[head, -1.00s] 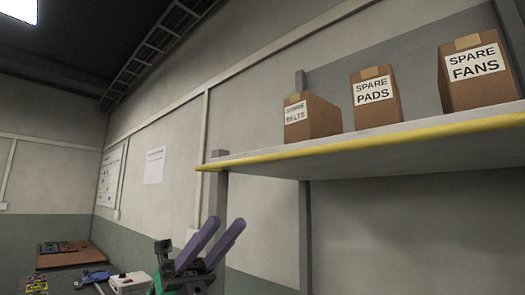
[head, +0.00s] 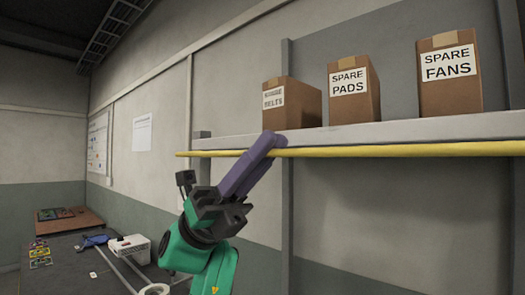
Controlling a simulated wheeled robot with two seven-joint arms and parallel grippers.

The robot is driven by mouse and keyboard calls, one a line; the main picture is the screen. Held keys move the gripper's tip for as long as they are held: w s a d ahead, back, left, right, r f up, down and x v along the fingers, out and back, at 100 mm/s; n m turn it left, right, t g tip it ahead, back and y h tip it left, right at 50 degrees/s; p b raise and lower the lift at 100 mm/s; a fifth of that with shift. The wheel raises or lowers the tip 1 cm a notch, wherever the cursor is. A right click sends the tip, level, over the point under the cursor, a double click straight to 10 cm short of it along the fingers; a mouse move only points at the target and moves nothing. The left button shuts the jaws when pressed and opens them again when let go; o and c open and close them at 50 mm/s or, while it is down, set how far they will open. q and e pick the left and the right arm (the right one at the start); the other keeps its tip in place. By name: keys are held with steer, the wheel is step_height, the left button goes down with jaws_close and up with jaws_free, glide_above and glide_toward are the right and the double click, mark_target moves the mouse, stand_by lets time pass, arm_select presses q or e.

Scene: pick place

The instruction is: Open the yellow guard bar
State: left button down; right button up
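The yellow guard bar (head: 400,151) runs level along the front of the grey shelf (head: 420,130), appearing just below its front edge. My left gripper (head: 273,140), with purple fingers, reaches up in front of the bar near its left part. Its fingers cross over the bar in the picture and hide a short piece of it. The two fingers overlap in this view, so the gap between them and any contact with the bar cannot be told. My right gripper is out of view.
Three cardboard boxes stand on the shelf: spare belts (head: 291,103), spare pads (head: 353,90) and spare fans (head: 449,75). A dark bench (head: 75,268) at lower left carries a white box (head: 130,247) and tools. The space below the shelf at right looks clear.

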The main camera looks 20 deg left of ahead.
arm_select(q)
steer(key=shift+r+n+t, duration=0.15)
steer(key=shift+n+t, duration=0.55)
steer(key=shift+n, duration=0.1)
steer(key=shift+r+n+t, duration=0.25)
steer(key=shift+n+t, duration=0.55)
steer(key=shift+n, duration=0.15)
steer(key=shift+r+n+t, duration=0.25)
steer(key=shift+n+t, duration=0.55)
steer(key=shift+n, duration=0.15)
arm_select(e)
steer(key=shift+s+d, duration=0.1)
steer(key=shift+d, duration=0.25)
arm_select(q)
steer(key=c, duration=0.9)
jaws_free()
steer(key=shift+f, duration=0.1)
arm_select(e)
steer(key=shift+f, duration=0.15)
arm_select(q)
steer(key=b+v, duration=0.7)
steer(key=v, duration=0.7)
steer(key=shift+a+f, duration=0.1)
steer(key=shift+f, duration=0.2)
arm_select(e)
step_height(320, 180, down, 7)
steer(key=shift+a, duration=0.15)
